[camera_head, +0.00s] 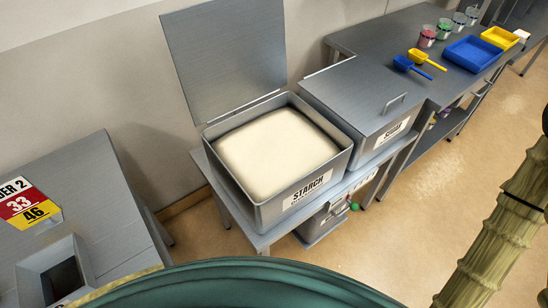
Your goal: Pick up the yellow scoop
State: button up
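The yellow scoop (419,55) lies on the grey metal table (372,40) at the upper right, its handle pointing right and towards the front. A blue scoop (403,63) lies close beside it, a little nearer and to the left. My gripper does not show in this view. I cannot tell whether the two scoops touch.
An open starch bin (263,212) with pale powder stands on the lower bench, its lid (226,58) raised. A closed bin (366,98) stands between it and the table. A blue tray (472,53), yellow tray (499,38) and several jars (427,36) are farther back. Floor (425,175) is clear.

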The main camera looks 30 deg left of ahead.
aim_at(417, 57)
jog(key=z, duration=0.7)
jog(key=k, duration=1.05)
jog(key=z, duration=1.1)
jog(key=i, duration=1.85)
jog(key=u, duration=1.2)
jog(key=i, duration=0.9)
jog(key=u, duration=1.1)
